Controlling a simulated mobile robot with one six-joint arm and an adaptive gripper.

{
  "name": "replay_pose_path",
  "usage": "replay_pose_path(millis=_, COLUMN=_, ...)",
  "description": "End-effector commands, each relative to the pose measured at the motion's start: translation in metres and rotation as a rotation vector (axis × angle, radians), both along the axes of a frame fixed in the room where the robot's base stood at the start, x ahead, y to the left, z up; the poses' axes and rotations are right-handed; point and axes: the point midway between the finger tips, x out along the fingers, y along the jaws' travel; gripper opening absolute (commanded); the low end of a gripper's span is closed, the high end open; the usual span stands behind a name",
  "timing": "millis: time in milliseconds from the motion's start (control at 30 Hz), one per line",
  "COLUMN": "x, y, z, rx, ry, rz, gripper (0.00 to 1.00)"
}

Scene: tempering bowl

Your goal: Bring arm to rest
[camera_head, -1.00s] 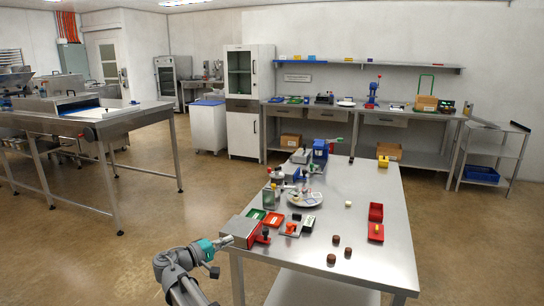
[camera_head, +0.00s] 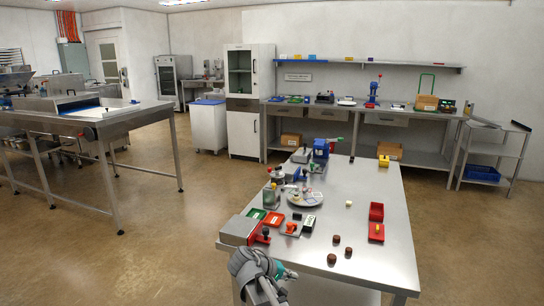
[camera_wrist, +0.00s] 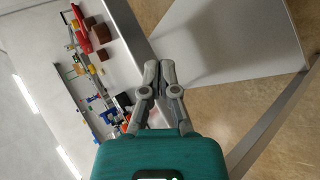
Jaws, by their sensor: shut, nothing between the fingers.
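My gripper (camera_head: 292,274) is at the near edge of the steel table (camera_head: 376,267), low in the head view, with a teal body partly hidden behind my own arm. In the wrist view my gripper (camera_wrist: 158,72) has its two grey fingers together, with nothing between them. The fingers point past the table edge, with the lower shelf (camera_wrist: 230,35) and the floor beyond them. My arm is bent and clear of the objects on the table.
A white bin (camera_head: 208,126) stands behind. Floor at the left (camera_head: 150,240) is clear.

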Motion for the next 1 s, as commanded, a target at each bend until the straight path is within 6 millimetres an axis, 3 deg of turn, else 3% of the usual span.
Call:
replay_pose_path(millis=33, x=-0.01, y=-0.017, z=-0.008, rx=0.048, ry=0.02, rz=-0.028, gripper=0.0)
replay_pose_path(millis=100, x=-0.021, y=-0.033, z=-0.018, rx=0.12, ry=0.049, rz=-0.063, gripper=0.0)
replay_pose_path(millis=400, x=-0.07, y=-0.084, z=-0.055, rx=0.442, ry=0.139, rz=-0.206, gripper=0.0)
replay_pose_path(millis=633, x=-0.104, y=-0.103, z=-0.07, rx=0.673, ry=0.174, rz=-0.298, gripper=0.0)
replay_pose_path(millis=1000, x=-0.133, y=-0.111, z=-0.076, rx=0.895, ry=0.188, rz=-0.377, gripper=0.0)
